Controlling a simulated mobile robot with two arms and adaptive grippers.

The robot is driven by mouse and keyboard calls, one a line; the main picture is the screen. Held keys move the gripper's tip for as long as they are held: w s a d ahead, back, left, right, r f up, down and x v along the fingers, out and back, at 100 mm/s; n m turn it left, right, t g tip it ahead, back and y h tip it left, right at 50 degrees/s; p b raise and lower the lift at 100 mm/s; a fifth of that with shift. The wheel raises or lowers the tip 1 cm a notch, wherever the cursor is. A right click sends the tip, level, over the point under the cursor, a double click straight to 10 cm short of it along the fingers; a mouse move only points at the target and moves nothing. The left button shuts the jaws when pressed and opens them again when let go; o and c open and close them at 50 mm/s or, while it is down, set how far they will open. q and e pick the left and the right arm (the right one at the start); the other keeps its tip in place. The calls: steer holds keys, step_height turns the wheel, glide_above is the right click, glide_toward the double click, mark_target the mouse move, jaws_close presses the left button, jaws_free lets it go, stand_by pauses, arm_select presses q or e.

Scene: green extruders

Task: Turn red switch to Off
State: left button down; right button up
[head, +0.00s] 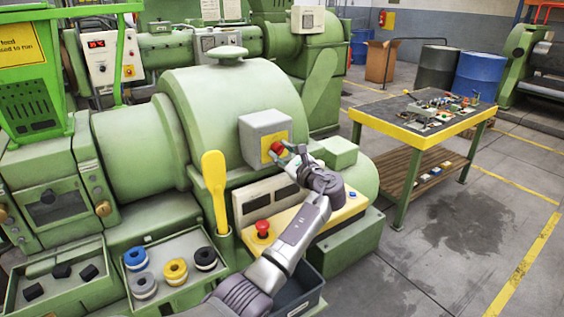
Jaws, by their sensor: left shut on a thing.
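The red switch (277,148) sits on a yellow plate on the front of a grey box (258,126), which is fixed to the green extruder (225,95). My left gripper (281,155) is at the switch, with its fingers shut on the red knob. The fingers partly cover the knob and the plate, so the switch's marking cannot be read. My right gripper is not in view.
Below the box, a yellow-topped panel (285,239) carries a red mushroom button (262,228). A yellow lever (215,185) stands to the left. Trays with coloured rings (176,271) lie lower left. A table (425,115) with small parts stands right, with open floor before it.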

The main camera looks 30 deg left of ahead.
arm_select(q)
steer(key=n+b, duration=0.6)
steer(key=shift+f+n+g+y+b, duration=0.3)
steer(key=shift+f+b, duration=0.05)
steer(key=shift+f, duration=0.05)
steer(key=shift+r+n+b, duration=0.15)
steer(key=shift+n+b, duration=1.4)
steer(key=shift+n, duration=0.05)
steer(key=c, duration=0.8)
jaws_free()
steer(key=shift+r, duration=0.1)
steer(key=shift+d, duration=0.15)
steer(key=v, duration=1.1)
steer(key=shift+s+d, duration=0.2)
steer(key=shift+d, duration=0.2)
